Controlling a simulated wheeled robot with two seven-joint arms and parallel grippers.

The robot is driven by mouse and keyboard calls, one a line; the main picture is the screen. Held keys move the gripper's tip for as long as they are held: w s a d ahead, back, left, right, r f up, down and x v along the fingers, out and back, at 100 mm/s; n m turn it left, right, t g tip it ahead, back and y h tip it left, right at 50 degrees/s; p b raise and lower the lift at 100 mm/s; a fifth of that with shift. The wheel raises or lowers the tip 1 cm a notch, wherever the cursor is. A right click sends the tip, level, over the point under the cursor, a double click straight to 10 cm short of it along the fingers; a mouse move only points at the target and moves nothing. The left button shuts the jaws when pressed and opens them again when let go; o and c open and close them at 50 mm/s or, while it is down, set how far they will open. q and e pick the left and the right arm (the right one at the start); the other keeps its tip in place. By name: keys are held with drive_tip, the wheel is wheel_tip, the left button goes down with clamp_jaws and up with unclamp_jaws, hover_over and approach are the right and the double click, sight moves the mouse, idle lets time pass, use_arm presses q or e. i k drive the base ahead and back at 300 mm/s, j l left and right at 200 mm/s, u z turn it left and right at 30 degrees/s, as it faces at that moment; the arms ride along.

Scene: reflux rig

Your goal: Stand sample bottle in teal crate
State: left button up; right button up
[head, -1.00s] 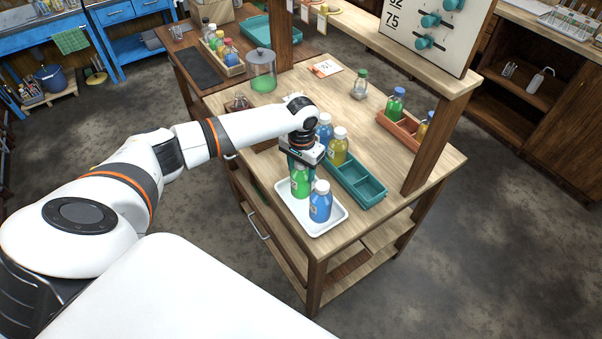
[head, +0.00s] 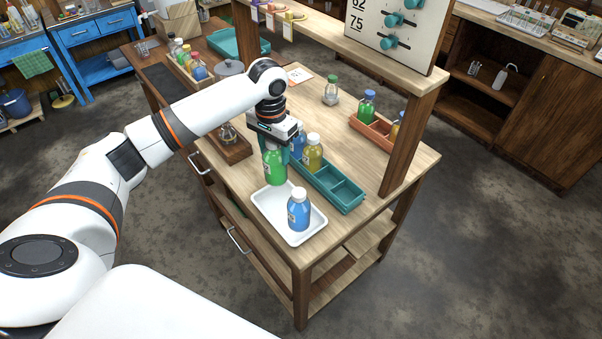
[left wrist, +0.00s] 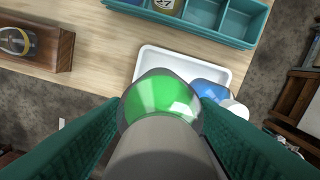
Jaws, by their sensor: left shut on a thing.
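My left gripper (head: 276,145) is shut on a green sample bottle (head: 274,166) and holds it upright, above the far left end of the white tray (head: 318,222). In the left wrist view the green bottle (left wrist: 160,100) sits between the teal fingers. A blue bottle with a white cap (head: 298,212) stands in the tray. The teal crate (head: 352,203) lies behind the tray. A yellow bottle (head: 313,155) and a blue bottle (head: 298,143) stand in its far compartments. Its near compartments are empty. My right gripper is out of view.
An orange crate (head: 370,133) with green and yellow bottles stands at the right, by a wooden post (head: 408,140). A small flask (head: 331,92) stands farther back. A wooden block with a flask (head: 232,151) is left of my gripper.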

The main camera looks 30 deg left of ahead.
sight(327, 183)
drive_tip(key=i+l+u, duration=0.3)
drive_tip(key=l, duration=0.35)
drive_tip(key=i+l+u, duration=0.15)
drive_tip(key=l, duration=0.2)
drive_tip(key=i+l+u, duration=0.15)
drive_tip(key=l, duration=0.25)
